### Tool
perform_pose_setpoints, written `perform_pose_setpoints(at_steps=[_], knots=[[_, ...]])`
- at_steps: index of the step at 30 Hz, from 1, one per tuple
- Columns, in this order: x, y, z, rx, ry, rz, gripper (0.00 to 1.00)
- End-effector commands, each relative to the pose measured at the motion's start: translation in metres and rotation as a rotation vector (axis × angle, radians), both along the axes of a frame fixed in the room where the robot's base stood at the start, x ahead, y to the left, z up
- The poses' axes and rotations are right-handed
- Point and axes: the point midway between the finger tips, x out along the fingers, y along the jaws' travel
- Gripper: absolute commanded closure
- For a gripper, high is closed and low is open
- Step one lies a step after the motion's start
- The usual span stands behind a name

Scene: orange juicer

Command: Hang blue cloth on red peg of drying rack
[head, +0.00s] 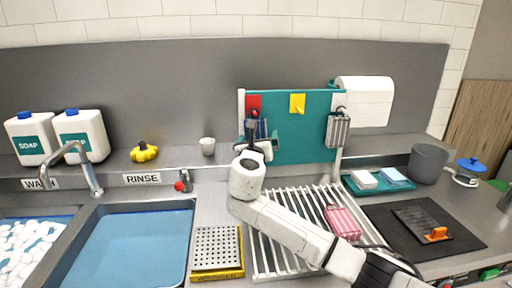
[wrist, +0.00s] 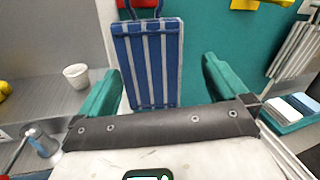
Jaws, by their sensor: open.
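The blue cloth (wrist: 150,65) with pale stripes hangs upright by a loop against the teal panel. In the head view the cloth (head: 262,129) shows only partly behind my gripper, below a red patch (head: 254,101). The wrist view shows a sliver of this red patch (wrist: 130,3) at the top edge. The peg itself is mostly hidden, so I cannot tell exactly how the loop sits on it. My gripper (wrist: 158,70) is open, one finger on each side of the cloth, with gaps between fingers and cloth.
A slatted drying rack (head: 262,251) stands below the teal panel (head: 311,140), with a pink striped cloth (head: 342,222) on it. A grey striped cloth (head: 338,131) hangs at the panel's right. A small cup (head: 207,146) stands left on the ledge.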

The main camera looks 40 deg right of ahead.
Motion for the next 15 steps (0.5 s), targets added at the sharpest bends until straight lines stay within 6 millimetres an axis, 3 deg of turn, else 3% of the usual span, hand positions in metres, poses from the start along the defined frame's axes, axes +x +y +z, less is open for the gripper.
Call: perform_pose_setpoints(at_steps=[15], knots=[[-0.057, 0.066, -0.001, 0.002, -0.001, 0.001, 0.00]])
